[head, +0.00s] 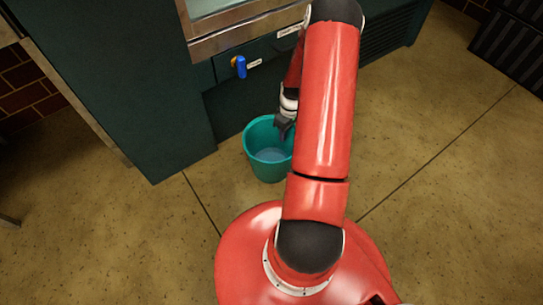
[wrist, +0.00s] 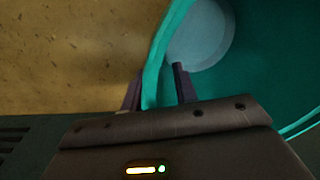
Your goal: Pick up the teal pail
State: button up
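The teal pail (head: 256,163) stands upright on the floor, in front of the dark green cabinet. In the head view my gripper (head: 284,130) is over its far right rim, and my arm hides part of the pail's right side. In the wrist view the pail's wall (wrist: 154,62) runs between my two fingers. One finger is outside the pail and the other is inside it. The gripper (wrist: 157,85) is open, with a visible gap between the inner finger and the wall. A paler, blue-grey round area shows at the bottom of the pail.
A dark green cabinet (head: 110,85) stands at left, close to the pail. Behind the pail is a counter front with a blue tap handle (head: 241,67) and a metal basin edge (head: 235,35). A dark ribbed object (head: 515,45) is at upper right. The floor (head: 440,190) at right is clear.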

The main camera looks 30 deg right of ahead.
grip_shut()
jog(key=shift+r, duration=0.15)
dwell(1.2)
